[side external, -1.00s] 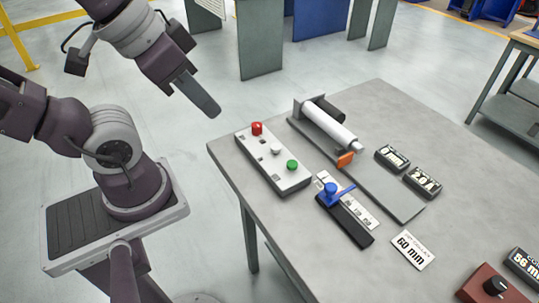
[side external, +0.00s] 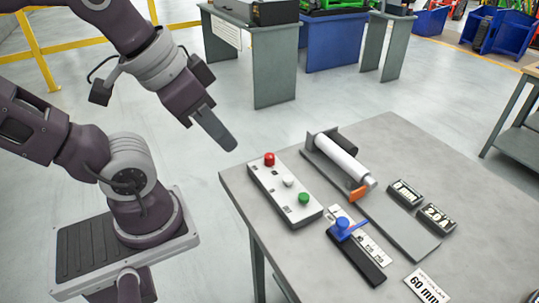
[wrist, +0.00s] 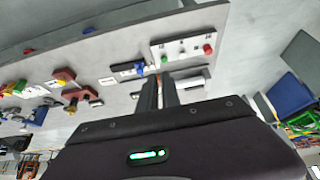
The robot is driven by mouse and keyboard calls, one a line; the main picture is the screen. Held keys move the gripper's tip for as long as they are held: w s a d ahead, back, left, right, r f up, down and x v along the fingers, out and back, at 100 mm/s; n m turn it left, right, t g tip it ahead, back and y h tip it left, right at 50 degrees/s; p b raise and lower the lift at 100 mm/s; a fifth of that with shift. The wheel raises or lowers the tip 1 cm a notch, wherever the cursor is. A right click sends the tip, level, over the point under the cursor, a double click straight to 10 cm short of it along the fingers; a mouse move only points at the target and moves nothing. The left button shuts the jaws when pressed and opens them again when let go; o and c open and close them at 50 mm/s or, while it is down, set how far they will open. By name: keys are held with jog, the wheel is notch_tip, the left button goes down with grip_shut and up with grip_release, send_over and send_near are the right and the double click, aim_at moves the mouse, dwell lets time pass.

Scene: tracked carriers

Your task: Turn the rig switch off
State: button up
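A light grey button box (side external: 287,195) lies on the table, with a red button (side external: 269,159), a white button (side external: 289,180) and a green button (side external: 303,198). Beside it is a dark block with a blue lever (side external: 343,228) next to a marked white plate. I cannot tell from any readable label which control is the rig switch. My gripper (side external: 232,148) hangs in the air left of the red button, apart from everything. In the wrist view its fingers (wrist: 160,92) are close together and empty; the button box (wrist: 187,47) shows beyond them.
A fixture with a white cylinder (side external: 342,158) and an orange tab (side external: 358,193) stands behind the box. Black readouts (side external: 405,193) and a 60 mm card (side external: 427,286) lie to the right. Bare tabletop (side external: 395,135) lies at the back.

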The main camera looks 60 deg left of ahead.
jog(key=o, duration=0.7)
jog(key=w+n, duration=0.3)
jog(key=w+n+g+h, duration=0.1)
jog(key=shift+w+a+f, duration=0.1)
jog(key=shift+w+a, duration=0.05)
jog(key=shift+a, duration=0.2)
jog(key=shift+o, duration=0.4)
jog(key=w+a+f+n+g, duration=0.2)
jog(key=w+a+f+n, duration=0.2)
jog(key=w+n, duration=0.4)
jog(key=shift+w+a+n, duration=0.2)
jog(key=shift+a+n, duration=0.25)
jog(key=shift+n, duration=0.25)
jog(key=n+g+y, duration=0.1)
jog(key=n+g, duration=0.2)
jog(key=n, duration=0.8)
send_over(270, 156)
notch_tip(270, 156, down, 11)
jog(key=shift+f, duration=0.1)
notch_tip(270, 156, down, 7)
jog(key=shift+a+r, duration=0.15)
jog(key=shift+f, duration=0.35)
jog(key=shift+c, duration=0.2)
grip_shut()
